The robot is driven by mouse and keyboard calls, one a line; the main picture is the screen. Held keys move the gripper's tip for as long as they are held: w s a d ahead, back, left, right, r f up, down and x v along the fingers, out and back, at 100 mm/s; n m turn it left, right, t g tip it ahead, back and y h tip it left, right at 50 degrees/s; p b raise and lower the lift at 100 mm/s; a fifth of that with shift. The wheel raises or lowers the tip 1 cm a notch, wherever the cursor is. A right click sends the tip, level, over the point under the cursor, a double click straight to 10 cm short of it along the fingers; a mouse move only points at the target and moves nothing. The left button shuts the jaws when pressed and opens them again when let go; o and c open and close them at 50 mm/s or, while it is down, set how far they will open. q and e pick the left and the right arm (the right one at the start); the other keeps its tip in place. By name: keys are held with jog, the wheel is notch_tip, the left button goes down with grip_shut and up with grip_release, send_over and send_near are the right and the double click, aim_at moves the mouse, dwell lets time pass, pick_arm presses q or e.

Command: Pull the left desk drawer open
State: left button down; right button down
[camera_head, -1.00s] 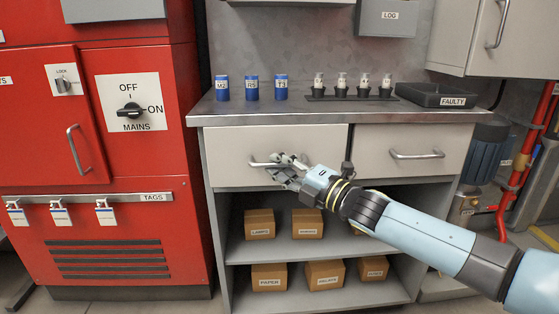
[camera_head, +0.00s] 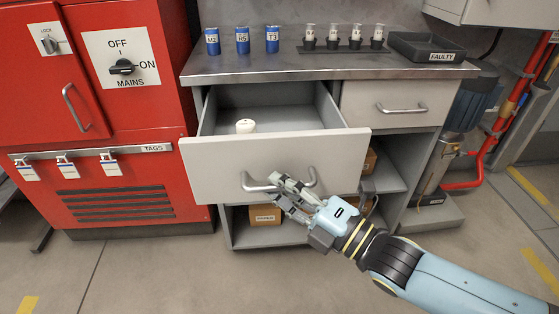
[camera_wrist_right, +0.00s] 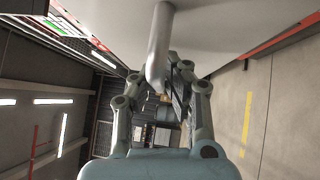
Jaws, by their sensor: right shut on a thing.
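The left desk drawer (camera_head: 225,170) is pulled well out from the desk, and its inside shows in the head view. A small white round object (camera_head: 245,126) lies in it. My right gripper (camera_head: 277,185) is shut on the drawer's bar handle (camera_head: 255,187) from the front. In the right wrist view the handle (camera_wrist_right: 160,45) runs down between the fingers (camera_wrist_right: 165,90). The right desk drawer (camera_head: 394,104) is closed. My left gripper is not in view.
On the desk top (camera_head: 290,66) stand several blue cans (camera_head: 242,40), a rack of small bottles (camera_head: 343,44) and a black tray (camera_head: 426,47). A red cabinet (camera_head: 100,110) stands at the left. Boxes (camera_head: 264,214) sit on the shelves below. The floor in front is clear.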

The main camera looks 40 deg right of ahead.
jog(key=shift+s+a+r, duration=0.2)
jog(key=shift+s+a, duration=0.15)
jog(key=shift+s, duration=0.15)
jog(key=c, duration=1.6)
grip_release()
jog(key=shift+c, duration=0.2)
jog(key=shift+f, duration=0.1)
jog(key=shift+s+d+f, duration=0.1)
jog(key=shift+s, duration=0.2)
jog(key=v, duration=1.1)
jog(key=shift+s, duration=0.2)
jog(key=shift+w, duration=0.1)
